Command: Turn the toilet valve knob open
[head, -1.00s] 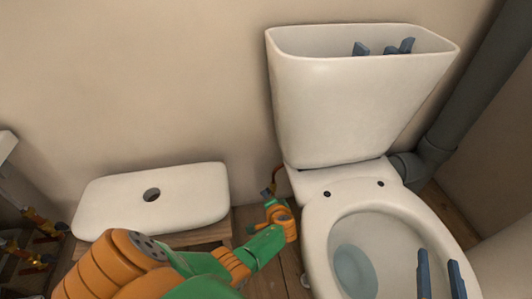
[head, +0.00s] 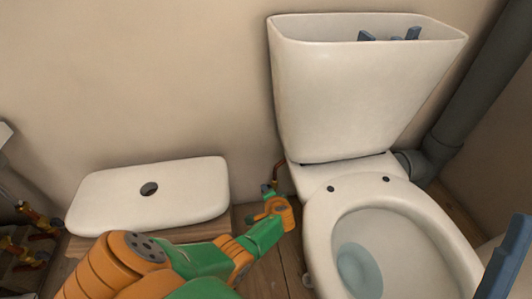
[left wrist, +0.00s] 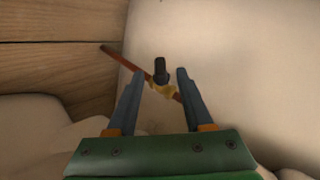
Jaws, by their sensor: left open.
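The toilet valve shows in the left wrist view as a dark knob (left wrist: 160,70) on a brass body (left wrist: 162,88), set on a thin copper pipe (left wrist: 132,66). My left gripper (left wrist: 155,75) is open, with one finger on each side of the knob and gaps to both; I see no contact. In the head view my left arm reaches down to the floor left of the toilet (head: 395,215), where a bit of copper pipe (head: 279,170) shows; the fingers and knob are not clear there. My right gripper (head: 505,262) shows only as a blue finger at the right edge.
The cistern (head: 365,100) has no lid on, and blue parts (head: 412,34) show inside it. The white lid (head: 110,205) lies on a wooden box at left. Brass fittings (head: 38,220) stand at the far left. A grey drain pipe (head: 465,110) runs at right.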

